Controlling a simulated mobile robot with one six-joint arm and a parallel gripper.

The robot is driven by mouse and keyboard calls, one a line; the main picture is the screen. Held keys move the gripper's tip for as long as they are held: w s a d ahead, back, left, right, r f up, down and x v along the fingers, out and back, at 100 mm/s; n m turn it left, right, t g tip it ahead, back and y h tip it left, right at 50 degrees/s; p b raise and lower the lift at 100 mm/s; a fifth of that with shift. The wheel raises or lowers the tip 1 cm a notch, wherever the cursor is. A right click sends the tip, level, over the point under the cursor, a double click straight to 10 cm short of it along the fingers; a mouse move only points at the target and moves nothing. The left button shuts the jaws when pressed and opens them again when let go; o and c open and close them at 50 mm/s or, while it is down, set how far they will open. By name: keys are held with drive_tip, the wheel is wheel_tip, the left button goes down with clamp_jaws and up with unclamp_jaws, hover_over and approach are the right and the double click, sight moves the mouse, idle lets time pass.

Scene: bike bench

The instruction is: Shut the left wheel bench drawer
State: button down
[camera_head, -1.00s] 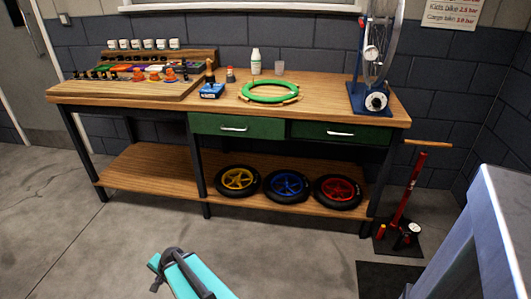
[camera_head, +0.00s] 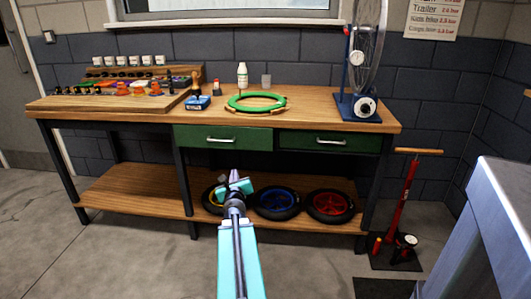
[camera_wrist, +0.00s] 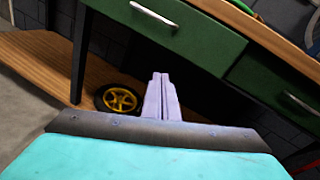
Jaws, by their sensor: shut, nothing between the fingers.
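The left wheel bench drawer (camera_head: 190,140) has a green front with a silver handle (camera_head: 222,140). In the wrist view the drawer front (camera_wrist: 200,35) fills the top middle, and its handle (camera_wrist: 153,14) is near the top edge. The drawer seems to stand slightly out from the right drawer; how far is hard to tell. My gripper (camera_head: 235,180) shows below the left drawer in the head view, in front of the lower shelf. In the wrist view my gripper (camera_wrist: 160,78) has its fingers together, empty, pointing below the drawer front. I see no contact with the drawer.
The right drawer (camera_head: 290,143) is beside it, under the wooden bench top (camera_head: 310,103). Small wheels, including a red one (camera_head: 330,204), lie on the lower shelf (camera_head: 130,190). A bench leg (camera_head: 184,185) stands left of my gripper. A red pump (camera_head: 402,205) stands right. A grey surface (camera_head: 500,215) is nearer.

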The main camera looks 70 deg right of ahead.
sight(267, 142)
drive_tip(key=s+d+r+m+g+h, duration=0.1)
drive_tip(key=s+d+r+m, duration=0.1)
drive_tip(key=s+m, duration=0.1)
drive_tip(key=s+d+r+m+g+h+b, duration=0.1)
drive_tip(key=s+d+r+m+g, duration=0.1)
drive_tip(key=s, duration=0.4)
drive_tip(key=shift+s+d+r+m+h, duration=0.25)
drive_tip(key=shift+d+r+m+h, duration=0.2)
drive_tip(key=shift+d, duration=0.4)
drive_tip(key=shift+d, duration=0.1)
drive_tip(key=shift+x, duration=6.9)
drive_tip(key=shift+w, duration=0.1)
